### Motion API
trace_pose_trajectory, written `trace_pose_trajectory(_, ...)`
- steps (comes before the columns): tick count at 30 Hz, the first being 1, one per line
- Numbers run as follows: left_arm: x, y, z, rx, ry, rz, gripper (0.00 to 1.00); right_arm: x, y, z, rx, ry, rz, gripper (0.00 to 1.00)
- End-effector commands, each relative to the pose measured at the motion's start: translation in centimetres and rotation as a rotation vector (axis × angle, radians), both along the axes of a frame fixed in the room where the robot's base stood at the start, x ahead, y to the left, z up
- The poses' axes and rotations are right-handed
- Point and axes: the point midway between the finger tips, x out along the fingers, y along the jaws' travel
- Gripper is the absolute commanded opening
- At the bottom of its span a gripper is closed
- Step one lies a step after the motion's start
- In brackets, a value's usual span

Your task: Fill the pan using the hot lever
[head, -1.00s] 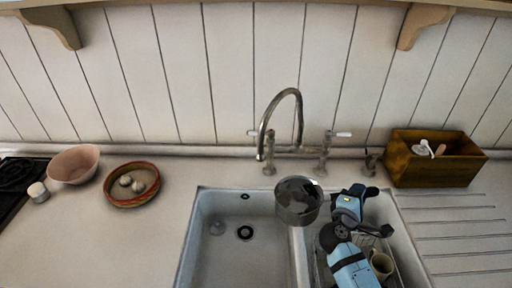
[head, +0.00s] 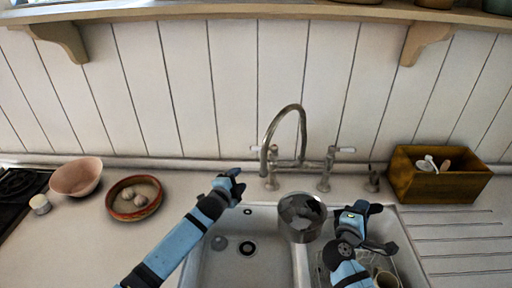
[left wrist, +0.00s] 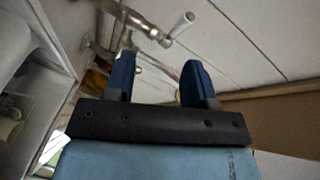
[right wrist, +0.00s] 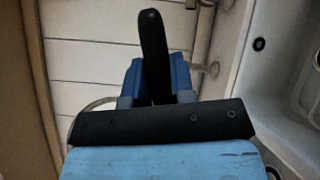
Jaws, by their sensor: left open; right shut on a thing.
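The metal pan (head: 301,216) is above the divider between the two sink basins, to the right of and in front of the faucet's spout tip (head: 264,172). My right gripper (head: 355,212) is shut on its black handle (right wrist: 153,50). The curved faucet (head: 303,130) has a left lever (head: 256,148) and a right lever (head: 344,149), both with white tips. No water stream shows. My left gripper (head: 236,183) is open and empty, in front and left of the left lever. A white-tipped lever (left wrist: 182,24) shows ahead of its fingers, apart from them; I cannot tell which lever it is.
The left basin (head: 237,264) is empty. The right basin holds a rack with a mug (head: 386,280). A wooden box (head: 438,182) stands at right. A pink bowl (head: 76,178), a red-rimmed dish (head: 118,212) and a white jar (head: 40,204) stand at left.

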Motion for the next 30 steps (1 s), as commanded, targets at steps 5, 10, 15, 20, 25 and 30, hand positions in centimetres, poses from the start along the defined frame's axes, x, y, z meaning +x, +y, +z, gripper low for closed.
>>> trace_pose_trajectory(5,3.7,-0.6,2.5,0.103,-0.064,-0.025,0.50,0.0,0.0,0.1,0.001,-0.002,0.000,0.00)
trace_pose_trajectory(10,5.1,-0.8,3.4,0.140,-0.086,-0.031,0.50,0.0,0.0,0.1,0.001,-0.002,0.000,0.00)
trace_pose_trajectory(15,6.6,-1.5,3.3,0.142,-0.088,-0.032,0.50,0.0,0.0,0.1,0.001,-0.002,0.000,0.00)
trace_pose_trajectory(20,8.9,-2.5,3.0,0.141,-0.087,-0.031,0.50,0.0,0.0,0.1,0.001,-0.002,0.000,0.00)
trace_pose_trajectory(25,11.2,-3.5,2.7,0.142,-0.086,-0.032,0.50,0.0,0.0,0.1,0.001,-0.002,0.000,0.00)
trace_pose_trajectory(30,13.0,-4.3,2.5,0.140,-0.086,-0.031,0.50,0.0,0.0,0.1,0.001,-0.002,0.000,0.00)
